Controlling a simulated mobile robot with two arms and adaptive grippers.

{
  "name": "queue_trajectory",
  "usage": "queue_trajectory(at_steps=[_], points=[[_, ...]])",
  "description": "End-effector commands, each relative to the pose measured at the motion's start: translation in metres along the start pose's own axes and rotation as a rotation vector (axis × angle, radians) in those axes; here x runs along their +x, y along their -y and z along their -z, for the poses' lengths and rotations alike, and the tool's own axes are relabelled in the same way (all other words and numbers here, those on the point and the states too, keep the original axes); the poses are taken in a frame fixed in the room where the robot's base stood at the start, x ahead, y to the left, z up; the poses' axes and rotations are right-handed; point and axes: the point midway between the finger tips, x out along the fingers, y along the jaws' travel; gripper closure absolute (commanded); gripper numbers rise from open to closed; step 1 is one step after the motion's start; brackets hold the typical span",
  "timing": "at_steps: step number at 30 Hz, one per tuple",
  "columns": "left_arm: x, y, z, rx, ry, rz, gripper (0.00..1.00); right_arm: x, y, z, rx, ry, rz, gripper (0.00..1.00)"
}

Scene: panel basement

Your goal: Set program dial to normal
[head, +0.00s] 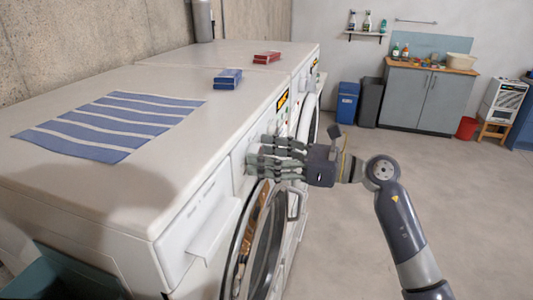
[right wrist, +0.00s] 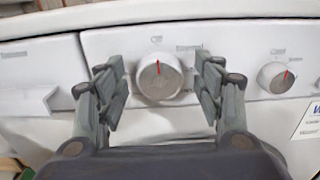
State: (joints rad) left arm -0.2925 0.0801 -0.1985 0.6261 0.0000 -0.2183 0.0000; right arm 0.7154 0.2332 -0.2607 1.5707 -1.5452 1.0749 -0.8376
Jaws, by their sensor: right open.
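The program dial (right wrist: 159,77) is a round silver-white knob with a red pointer line on the white control panel. In the right wrist view its red line points up, slightly left, close below a small label reading like "Off". Another label to its upper right is too blurred to read surely. My right gripper (right wrist: 162,88) is open, with one finger on each side of this dial and visible gaps to it. In the head view my right gripper (head: 262,158) is at the washer's front panel and hides the dial. My left gripper is not in view.
A striped cloth (head: 110,122) and blue boxes (head: 228,78) lie on top. Floor to the right is clear.

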Motion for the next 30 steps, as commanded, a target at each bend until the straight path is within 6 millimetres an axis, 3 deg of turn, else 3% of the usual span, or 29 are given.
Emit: queue_trajectory(at_steps=[1,6,19,30], points=[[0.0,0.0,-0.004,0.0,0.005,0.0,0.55,0.0,0.0,0.0,0.0,0.0,0.0,0.43],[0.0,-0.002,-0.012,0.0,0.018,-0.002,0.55,0.0,0.0,0.0,0.0,0.0,0.0,0.81],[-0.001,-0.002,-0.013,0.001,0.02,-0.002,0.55,-0.001,0.001,-0.001,0.058,0.0,0.001,0.81],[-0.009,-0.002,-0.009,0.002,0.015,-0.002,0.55,-0.001,0.002,-0.001,0.328,-0.002,0.002,0.81]])
